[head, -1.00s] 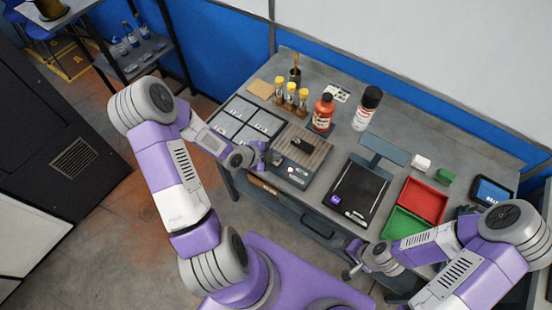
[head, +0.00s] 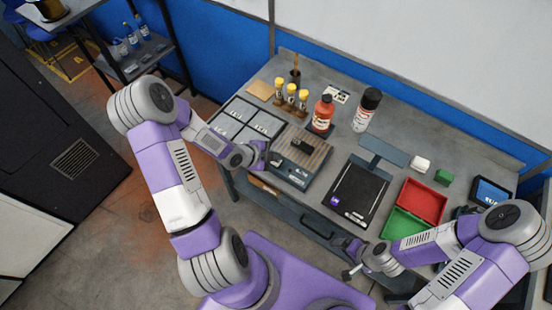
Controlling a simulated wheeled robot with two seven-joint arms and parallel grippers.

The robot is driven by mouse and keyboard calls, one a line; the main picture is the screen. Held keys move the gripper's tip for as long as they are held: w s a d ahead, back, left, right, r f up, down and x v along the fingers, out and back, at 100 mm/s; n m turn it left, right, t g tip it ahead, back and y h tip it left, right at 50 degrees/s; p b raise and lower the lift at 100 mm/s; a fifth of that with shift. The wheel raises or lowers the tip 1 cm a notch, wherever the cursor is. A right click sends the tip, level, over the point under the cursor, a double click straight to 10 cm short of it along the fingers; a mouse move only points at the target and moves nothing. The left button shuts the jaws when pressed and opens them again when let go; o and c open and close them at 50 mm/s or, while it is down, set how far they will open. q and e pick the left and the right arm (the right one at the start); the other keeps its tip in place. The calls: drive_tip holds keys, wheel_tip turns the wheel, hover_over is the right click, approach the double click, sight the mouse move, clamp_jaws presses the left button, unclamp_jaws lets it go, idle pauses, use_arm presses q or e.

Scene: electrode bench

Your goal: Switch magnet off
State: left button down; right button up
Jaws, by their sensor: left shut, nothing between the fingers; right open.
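The magnet block (head: 312,150) is a box with a ribbed grey-brown top near the middle of the bench. A small dark block (head: 301,146) lies on its top. Its front face carries small pale and red details (head: 289,172), too small to read as on or off. My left gripper (head: 272,162) is shut and empty at the left end of that front face; I cannot tell whether it touches. My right gripper (head: 347,259) is open and empty, low in front of the bench, away from the magnet block.
A partitioned tray (head: 232,125) lies left of the block. Behind stand yellow-capped bottles (head: 290,97), an orange bottle (head: 323,113) and a spray can (head: 367,109). Right are a black plate device (head: 358,193), a red bin (head: 421,202), a green bin (head: 403,226) and a small screen (head: 491,191).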

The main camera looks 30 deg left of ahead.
sight(274, 163)
use_arm(q)
wheel_tip(274, 163, up, 6)
drive_tip(key=p, duration=0.5)
idle(0.5)
